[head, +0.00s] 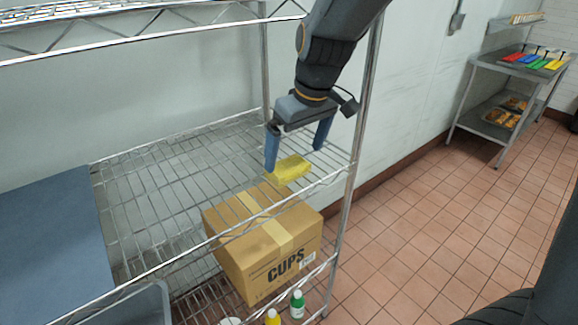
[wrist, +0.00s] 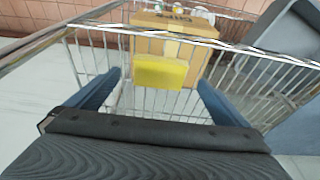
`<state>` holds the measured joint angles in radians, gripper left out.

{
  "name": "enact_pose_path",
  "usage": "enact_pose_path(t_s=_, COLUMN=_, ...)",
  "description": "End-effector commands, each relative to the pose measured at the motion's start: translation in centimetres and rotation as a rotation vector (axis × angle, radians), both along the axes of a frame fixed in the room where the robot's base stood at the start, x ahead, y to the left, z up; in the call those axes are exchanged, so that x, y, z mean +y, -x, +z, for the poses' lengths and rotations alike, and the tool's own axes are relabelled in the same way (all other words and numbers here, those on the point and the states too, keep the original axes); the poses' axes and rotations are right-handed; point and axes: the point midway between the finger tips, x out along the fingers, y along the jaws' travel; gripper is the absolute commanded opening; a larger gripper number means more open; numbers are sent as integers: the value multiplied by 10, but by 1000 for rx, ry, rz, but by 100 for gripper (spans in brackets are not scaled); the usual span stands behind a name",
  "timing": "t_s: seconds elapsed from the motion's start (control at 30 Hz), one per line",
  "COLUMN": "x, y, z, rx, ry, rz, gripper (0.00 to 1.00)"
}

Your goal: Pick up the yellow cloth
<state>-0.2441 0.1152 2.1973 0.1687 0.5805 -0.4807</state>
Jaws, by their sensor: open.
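The yellow cloth (head: 289,169) is a small folded block lying on the wire shelf (head: 160,175), near its right end. In the wrist view the cloth (wrist: 161,72) lies centred, ahead of and between my fingertips. My gripper (head: 296,157) is open, with its two blue fingers pointing down above the shelf beside the cloth. In the wrist view the gripper (wrist: 158,82) has a finger on each side, with gaps between them and the cloth. Nothing is held. The fingers do not appear to touch the cloth.
A cardboard cups box (head: 262,245) stands on the lower shelf under the cloth. Bottles (head: 297,304) stand beside it. A rack post (head: 355,165) rises just right of my gripper. A blue-grey panel (head: 52,245) covers the shelf's left part. The shelf's middle is bare.

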Motion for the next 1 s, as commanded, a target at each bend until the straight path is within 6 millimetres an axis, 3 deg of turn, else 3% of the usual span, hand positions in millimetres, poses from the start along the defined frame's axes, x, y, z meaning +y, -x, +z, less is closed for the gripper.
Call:
enact_pose_path(t_s=0.27, x=7, y=-10, z=-6, rx=2, ry=0, rz=-1, gripper=100)
enact_pose_path(t_s=0.6, x=13, y=-18, z=-44, rx=2, ry=0, rz=-1, gripper=100)
enact_pose_path(t_s=0.93, x=13, y=-20, z=-49, rx=0, ry=0, rz=0, gripper=100)
enact_pose_path(t_s=1.0, x=13, y=-20, z=-49, rx=0, ry=0, rz=0, gripper=88)
